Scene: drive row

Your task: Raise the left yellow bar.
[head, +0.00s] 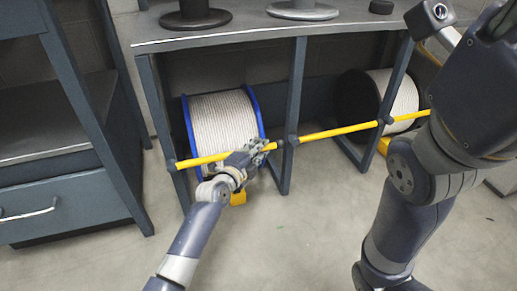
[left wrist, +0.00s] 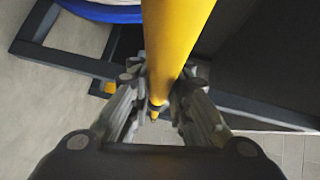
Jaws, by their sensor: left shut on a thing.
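The left yellow bar (head: 205,159) runs across the front of the left bay of the rack, tilted slightly up to the right in the head view. It spans from a dark bracket on the left post to the middle post, in front of a rope spool. My left gripper (head: 262,147) is shut on the bar near its right end. In the left wrist view the bar (left wrist: 176,40) passes between the fingers of the gripper (left wrist: 162,85). My right arm shows at the right of the head view, but its gripper cannot be made out.
A blue-flanged rope spool (head: 222,115) sits behind the left bar. A second yellow bar (head: 340,130) crosses the right bay before another spool (head: 400,95). Dark spools stand on the worktop (head: 240,28). A drawer cabinet (head: 60,205) is at left. The floor in front is clear.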

